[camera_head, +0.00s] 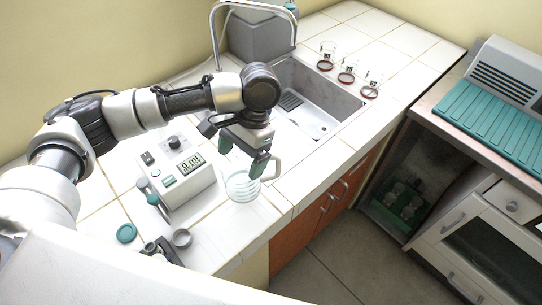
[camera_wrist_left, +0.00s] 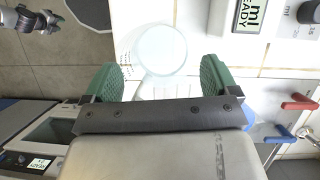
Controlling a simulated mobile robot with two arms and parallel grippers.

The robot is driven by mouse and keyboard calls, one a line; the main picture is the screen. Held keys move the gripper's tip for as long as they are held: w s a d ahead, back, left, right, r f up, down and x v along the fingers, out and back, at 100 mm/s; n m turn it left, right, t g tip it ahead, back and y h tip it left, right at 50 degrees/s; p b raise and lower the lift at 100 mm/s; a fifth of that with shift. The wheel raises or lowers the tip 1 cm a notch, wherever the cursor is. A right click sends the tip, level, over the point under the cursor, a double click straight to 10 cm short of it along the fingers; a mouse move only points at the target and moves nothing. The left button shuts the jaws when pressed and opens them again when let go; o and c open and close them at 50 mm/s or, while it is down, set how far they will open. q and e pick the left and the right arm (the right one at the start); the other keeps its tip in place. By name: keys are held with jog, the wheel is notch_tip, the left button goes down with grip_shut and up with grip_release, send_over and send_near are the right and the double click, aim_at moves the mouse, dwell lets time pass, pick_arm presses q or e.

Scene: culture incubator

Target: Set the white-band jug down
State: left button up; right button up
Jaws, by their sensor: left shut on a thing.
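The clear glass jug (camera_head: 241,188) is upright over the white tiled counter, near its front edge and right of the display device. Its handle (camera_head: 273,169) faces right. My left gripper (camera_head: 244,154) is at the jug's top and handle side, shut on the jug. The jug also shows in the left wrist view (camera_wrist_left: 160,50), round from above, with its handle between the two green fingers. I cannot tell whether the jug's base touches the counter, and its white band is not clear.
The device (camera_head: 180,175) with a display stands left of the jug. A teal disc (camera_head: 126,233) and a small grey cup (camera_head: 181,238) are at the front left. The sink (camera_head: 310,100) lies behind; several glass vessels (camera_head: 347,73) stand beyond it. Free tiles lie between jug and sink.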

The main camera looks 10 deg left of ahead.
pick_arm(q)
jog(key=w+m, duration=0.1)
jog(key=w+d+m, duration=0.1)
jog(key=w+m+t+y, duration=0.1)
jog(key=shift+w+d+r+m, duration=0.1)
jog(key=shift+d+r+m, duration=0.2)
jog(key=shift+d+m, duration=0.1)
jog(key=w+d+r+m+t+h, duration=0.1)
jog(key=w+d+r+m+t, duration=0.25)
jog(key=w+d+m, duration=0.65)
jog(key=w+d+r+m+t+h, duration=0.25)
jog(key=w+m+t, duration=0.2)
jog(key=m, duration=1.15)
jog(key=s+a+f+p, duration=0.5)
jog(key=a+f, duration=0.4)
jog(key=f, duration=0.1)
jog(key=shift+s+f+y+p, duration=0.3)
jog(key=shift+y+p, duration=0.05)
pick_arm(e)
jog(key=r, duration=0.5)
jog(key=shift+s+d+r, duration=0.1)
jog(key=shift+d+r, duration=0.1)
jog(key=shift+r, duration=0.1)
pick_arm(q)
jog(key=shift+a, duration=0.1)
jog(key=o, duration=1.4)
jog(key=shift+f, duration=0.1)
jog(key=shift+o, duration=0.2)
